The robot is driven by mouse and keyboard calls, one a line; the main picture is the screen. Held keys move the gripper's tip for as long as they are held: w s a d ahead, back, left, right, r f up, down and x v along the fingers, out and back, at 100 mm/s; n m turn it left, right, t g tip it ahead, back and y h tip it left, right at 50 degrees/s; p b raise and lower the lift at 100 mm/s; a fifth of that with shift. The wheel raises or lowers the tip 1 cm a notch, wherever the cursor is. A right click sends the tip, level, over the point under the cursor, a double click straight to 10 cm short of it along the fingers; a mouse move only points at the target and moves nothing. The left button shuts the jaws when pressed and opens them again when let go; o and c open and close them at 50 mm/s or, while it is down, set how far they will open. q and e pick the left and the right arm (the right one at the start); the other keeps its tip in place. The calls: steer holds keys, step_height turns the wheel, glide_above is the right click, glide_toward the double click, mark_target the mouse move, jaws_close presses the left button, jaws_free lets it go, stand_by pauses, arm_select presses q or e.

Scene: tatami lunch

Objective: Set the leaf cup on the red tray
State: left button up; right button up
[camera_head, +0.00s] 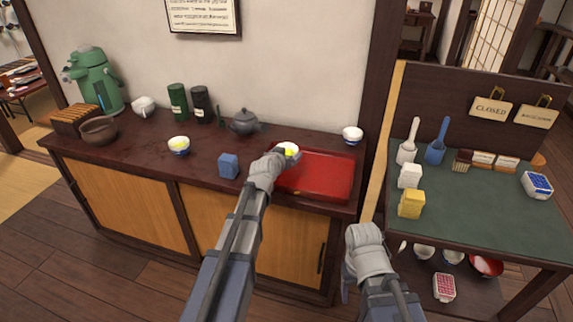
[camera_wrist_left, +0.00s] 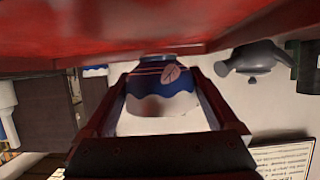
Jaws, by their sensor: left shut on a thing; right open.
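The leaf cup (camera_wrist_left: 162,95), blue and white with a leaf mark, sits between the fingers of my left gripper (camera_wrist_left: 165,115) in the left wrist view, which shows the scene upside down. In the head view my left gripper (camera_head: 284,155) is shut on this cup (camera_head: 290,147), at the back left part of the red tray (camera_head: 318,178). The red tray also shows in the left wrist view (camera_wrist_left: 100,30), close to the cup's base. I cannot tell whether the base touches it. My right gripper (camera_head: 347,285) is open and empty, low before the cabinet.
Another cup (camera_head: 352,135) stands behind the tray's right corner. A grey teapot (camera_head: 243,122) and a blue block (camera_head: 228,166) stand left of the tray. A bowl (camera_head: 179,146) stands further left. The tray's middle and right are clear.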

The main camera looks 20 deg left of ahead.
arm_select(q)
steer(key=shift+f+b, duration=0.75)
steer(key=shift+f, duration=0.45)
arm_select(e)
steer(key=shift+f, duration=1.2)
arm_select(q)
steer(key=shift+f, duration=0.15)
steer(key=o, duration=1.2)
steer(key=shift+c, duration=0.2)
arm_select(e)
steer(key=shift+f, duration=0.15)
arm_select(q)
steer(key=shift+r, duration=0.25)
steer(key=p+v, duration=0.4)
steer(key=v, duration=0.7)
steer(key=shift+s+r, duration=0.15)
steer(key=shift+s+p, duration=0.3)
arm_select(e)
step_height(320, 180, up, 5)
steer(key=shift+f, duration=0.1)
